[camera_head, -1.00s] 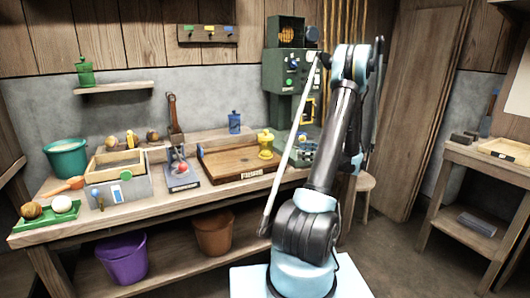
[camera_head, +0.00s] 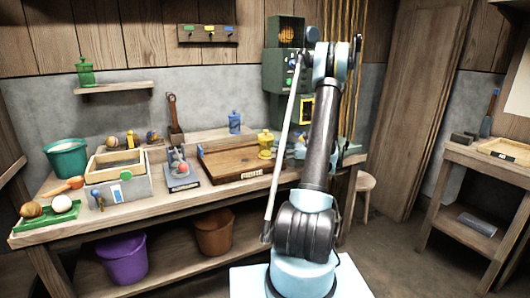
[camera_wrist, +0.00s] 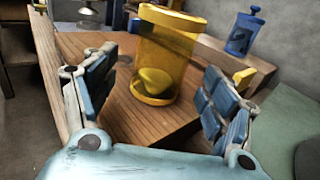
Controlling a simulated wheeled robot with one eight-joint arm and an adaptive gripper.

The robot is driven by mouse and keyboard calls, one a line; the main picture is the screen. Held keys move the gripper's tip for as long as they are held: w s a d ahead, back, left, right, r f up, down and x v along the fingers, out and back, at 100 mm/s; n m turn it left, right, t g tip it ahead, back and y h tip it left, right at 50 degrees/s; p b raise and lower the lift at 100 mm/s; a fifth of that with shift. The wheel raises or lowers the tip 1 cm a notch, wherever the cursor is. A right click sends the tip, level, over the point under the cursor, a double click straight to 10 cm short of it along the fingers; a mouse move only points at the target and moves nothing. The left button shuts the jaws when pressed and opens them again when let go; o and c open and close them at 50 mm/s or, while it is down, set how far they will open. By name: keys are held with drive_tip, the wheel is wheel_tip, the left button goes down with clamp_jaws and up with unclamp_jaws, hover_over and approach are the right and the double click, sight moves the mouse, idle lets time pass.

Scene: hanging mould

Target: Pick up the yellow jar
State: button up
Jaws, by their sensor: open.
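The yellow jar (camera_head: 265,145) stands upright near the right end of a wooden board on the workbench. My gripper (camera_wrist: 150,100) is open, with one blue-padded finger to the left and one to the right. The jar shows between and beyond the fingers, apart from both. In the head view my gripper is hidden or too unclear to make out behind the arm.
A blue jar (camera_head: 234,122) stands behind the board, also seen in the wrist view (camera_wrist: 243,32). The wooden board (camera_head: 222,160) has a raised edge. A green machine (camera_head: 282,70) stands at the back right. A stool (camera_head: 364,185) is right of my arm.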

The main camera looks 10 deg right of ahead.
sight(267, 148)
drive_tip(key=shift+x, duration=2.55)
drive_tip(key=c, duration=1.4)
